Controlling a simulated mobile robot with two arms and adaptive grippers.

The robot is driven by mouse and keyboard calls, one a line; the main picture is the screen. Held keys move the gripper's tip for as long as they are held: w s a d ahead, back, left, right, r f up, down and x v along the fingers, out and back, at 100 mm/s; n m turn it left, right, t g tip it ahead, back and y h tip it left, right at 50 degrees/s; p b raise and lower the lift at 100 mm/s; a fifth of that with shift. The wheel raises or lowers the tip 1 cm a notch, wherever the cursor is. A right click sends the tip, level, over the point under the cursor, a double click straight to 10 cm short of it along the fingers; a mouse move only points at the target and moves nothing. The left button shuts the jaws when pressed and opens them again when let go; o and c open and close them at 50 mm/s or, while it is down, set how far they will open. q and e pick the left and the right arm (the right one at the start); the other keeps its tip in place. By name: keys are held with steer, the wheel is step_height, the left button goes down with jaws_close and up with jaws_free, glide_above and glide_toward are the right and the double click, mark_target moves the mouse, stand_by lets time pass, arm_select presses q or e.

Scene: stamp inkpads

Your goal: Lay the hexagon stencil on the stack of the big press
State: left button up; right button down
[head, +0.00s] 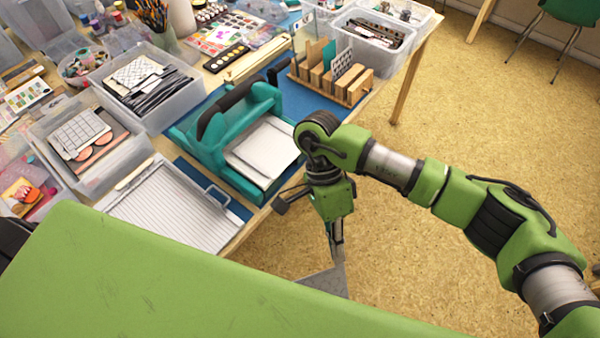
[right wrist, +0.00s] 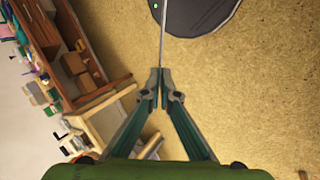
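The big press (head: 208,152) is a teal machine with a black handle, near the table's front edge in the head view. A pale flat stack (head: 266,149) lies on its bed. My right gripper (head: 336,258) hangs over the floor, in front of the table edge and right of the press. It is shut on a thin grey sheet (head: 325,281), likely the hexagon stencil; its cut-out cannot be made out. In the right wrist view the fingertips (right wrist: 160,88) meet on the sheet (right wrist: 163,40), which shows edge-on. My left gripper is not in view.
A ribbed grey tray (head: 175,212) lies left of the press. A wooden rack (head: 330,82) with upright cards stands behind it to the right. Clear bins (head: 140,85) crowd the table's left. My green body covers the lower left.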

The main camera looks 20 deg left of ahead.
steer(key=w+a+r+m+g+y+b, duration=0.1)
steer(key=w+a+r+m+y+b, duration=0.1)
steer(key=a+m+y, duration=0.6)
steer(key=w+a+r+m+g+y+b, duration=0.1)
steer(key=w+a+r+m+y, duration=0.1)
steer(key=a+m+y, duration=0.65)
steer(key=w+d+m+t+y+b, duration=0.1)
steer(key=w+d+m+t+y, duration=0.1)
steer(key=w+m+t, duration=0.3)
steer(key=w+d+f+m+t+y+b, duration=0.1)
steer(key=w+d+m+t+y+b, duration=0.1)
steer(key=w+m+t, duration=0.3)
steer(key=m+t, duration=0.3)
steer(key=shift+f, duration=0.3)
steer(key=shift+d+y, duration=0.1)
steer(key=shift+y, duration=0.15)
steer(key=shift+f+b, duration=0.55)
steer(key=shift+f, duration=0.25)
